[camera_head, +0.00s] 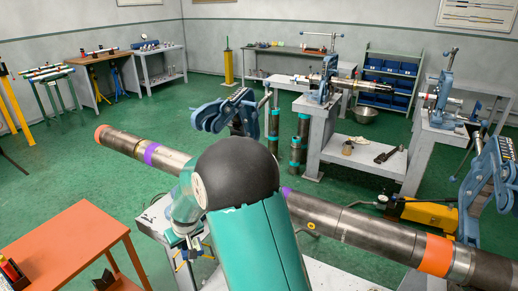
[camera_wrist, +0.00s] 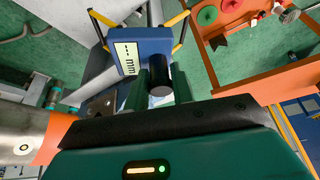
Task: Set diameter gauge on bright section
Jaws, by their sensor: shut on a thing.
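In the wrist view my gripper (camera_wrist: 162,74) is shut on the black handle of the diameter gauge (camera_wrist: 139,50). The gauge has a blue body, a display with dashes and "mm", and two yellow-and-black legs pointing away from me. A long metal pipe (camera_head: 378,232) crosses the head view, with purple and orange bands. Its stretch right of the left purple band (camera_head: 175,161) looks lighter than the rest. My arm hides the pipe's middle. In the wrist view a pipe part with an orange band (camera_wrist: 52,138) is at lower left, apart from the gauge.
Blue vises (camera_head: 228,110) and (camera_head: 490,180) stand along the pipe. An orange table (camera_head: 70,245) is at lower left, and shows in the wrist view (camera_wrist: 225,75) at upper right. A grey bench (camera_head: 345,160) with another vise stands behind. Green floor is open at left.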

